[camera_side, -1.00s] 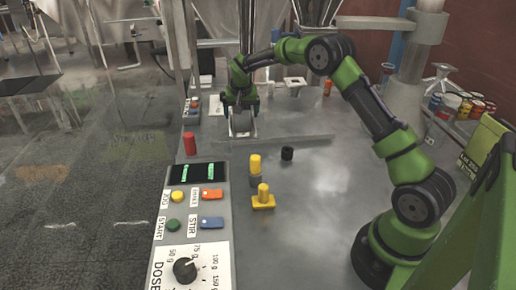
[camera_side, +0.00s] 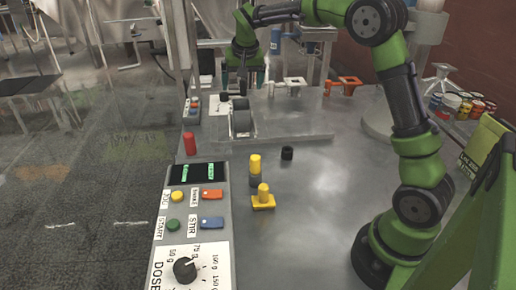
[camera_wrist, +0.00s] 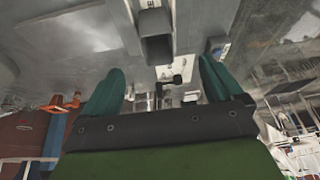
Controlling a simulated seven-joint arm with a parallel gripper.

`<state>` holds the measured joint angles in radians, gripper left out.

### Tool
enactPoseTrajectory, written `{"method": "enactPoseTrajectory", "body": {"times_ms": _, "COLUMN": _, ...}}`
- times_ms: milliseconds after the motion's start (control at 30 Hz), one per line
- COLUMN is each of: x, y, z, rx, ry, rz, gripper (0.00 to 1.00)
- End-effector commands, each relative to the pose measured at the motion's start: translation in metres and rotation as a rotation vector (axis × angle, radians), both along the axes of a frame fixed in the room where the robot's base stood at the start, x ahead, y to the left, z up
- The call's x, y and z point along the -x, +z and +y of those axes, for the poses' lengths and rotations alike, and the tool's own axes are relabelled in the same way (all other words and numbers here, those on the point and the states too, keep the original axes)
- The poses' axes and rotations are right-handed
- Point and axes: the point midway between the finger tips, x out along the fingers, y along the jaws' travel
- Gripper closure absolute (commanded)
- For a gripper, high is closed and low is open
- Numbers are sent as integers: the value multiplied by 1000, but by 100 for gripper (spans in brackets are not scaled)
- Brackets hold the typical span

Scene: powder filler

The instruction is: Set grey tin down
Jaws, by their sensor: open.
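A grey tin (camera_side: 241,121) stands upright at the near edge of the low raised metal plate in the side view. My gripper (camera_side: 244,84) is above and behind it, fingers pointing down, apart from the tin. The gripper is open and nothing shows between its fingers. In the wrist view the two green fingers of my gripper (camera_wrist: 163,75) are spread wide. A dark grey blocky thing (camera_wrist: 158,48) shows beyond them; I cannot tell whether it is the tin.
The control panel (camera_side: 224,188) with buttons and a dial lies at the front left. A red cylinder (camera_side: 190,144), a yellow-topped grey piece (camera_side: 255,166), a yellow knobbed piece (camera_side: 263,199) and a small black cup (camera_side: 287,153) stand nearby. The table's right middle is clear.

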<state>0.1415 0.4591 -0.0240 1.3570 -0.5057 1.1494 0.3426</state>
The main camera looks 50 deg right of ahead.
Motion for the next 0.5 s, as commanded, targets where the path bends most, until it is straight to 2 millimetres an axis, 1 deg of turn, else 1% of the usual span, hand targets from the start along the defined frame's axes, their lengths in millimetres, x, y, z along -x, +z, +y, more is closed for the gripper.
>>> {"method": "enactPoseTrajectory", "body": {"times_ms": 33, "x": 17, "y": 18, "z": 13, "rx": -16, "ry": 30, "rz": -22, "gripper": 7}}
{"method": "enactPoseTrajectory", "body": {"times_ms": 67, "x": 29, "y": 26, "z": 21, "rx": -26, "ry": 50, "rz": -33, "gripper": 7}}
{"method": "enactPoseTrajectory", "body": {"times_ms": 100, "x": 45, "y": 36, "z": 33, "rx": -42, "ry": 79, "rz": -49, "gripper": 7}}
{"method": "enactPoseTrajectory", "body": {"times_ms": 167, "x": 71, "y": 48, "z": 50, "rx": -65, "ry": 123, "rz": -74, "gripper": 7}}
{"method": "enactPoseTrajectory", "body": {"times_ms": 200, "x": 89, "y": 55, "z": 61, "rx": -80, "ry": 151, "rz": -90, "gripper": 7}}
{"method": "enactPoseTrajectory", "body": {"times_ms": 233, "x": 103, "y": 59, "z": 68, "rx": -90, "ry": 172, "rz": -103, "gripper": 7}}
{"method": "enactPoseTrajectory", "body": {"times_ms": 267, "x": 117, "y": 62, "z": 76, "rx": -100, "ry": 193, "rz": -116, "gripper": 7}}
{"method": "enactPoseTrajectory", "body": {"times_ms": 300, "x": 136, "y": 65, "z": 86, "rx": -114, "ry": 221, "rz": -134, "gripper": 7}}
{"method": "enactPoseTrajectory", "body": {"times_ms": 367, "x": 164, "y": 66, "z": 100, "rx": -133, "ry": 261, "rz": -161, "gripper": 7}}
{"method": "enactPoseTrajectory", "body": {"times_ms": 400, "x": 183, "y": 65, "z": 108, "rx": -144, "ry": 288, "rz": -179, "gripper": 7}}
{"method": "enactPoseTrajectory", "body": {"times_ms": 500, "x": 225, "y": 58, "z": 126, "rx": -169, "ry": 347, "rz": -222, "gripper": 7}}
